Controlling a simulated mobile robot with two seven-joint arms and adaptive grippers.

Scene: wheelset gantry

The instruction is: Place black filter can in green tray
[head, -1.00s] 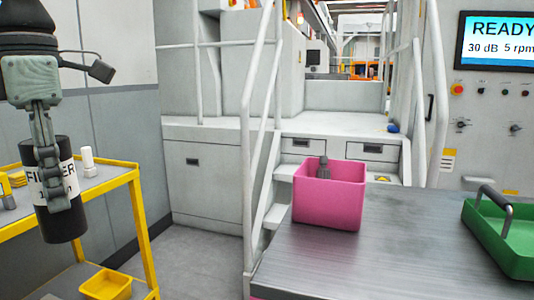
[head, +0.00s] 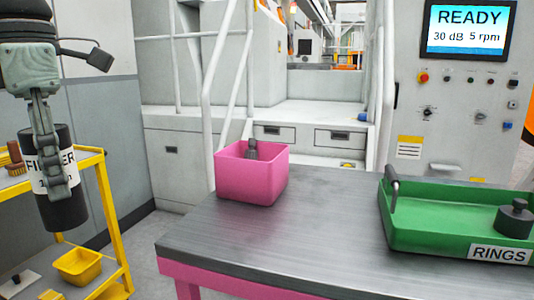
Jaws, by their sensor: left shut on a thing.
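The black filter can (head: 62,208) has a white label with dark lettering and hangs upright at the left of the head view. My left gripper (head: 58,170) is shut on it, its fingers over the label. The green tray (head: 418,236) lies on the grey table at the right, well away from the can. It has a grey bar handle at its left end and a "RINGS" label on its front. My right gripper is not in view.
A dark knobbed weight (head: 514,218) sits in the tray's right part. A pink bin (head: 250,182) with a grey item inside stands on the metal table (head: 310,225). A yellow cart (head: 118,230) with a yellow bin (head: 78,266) is behind the can. Bare tabletop lies between pink bin and tray.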

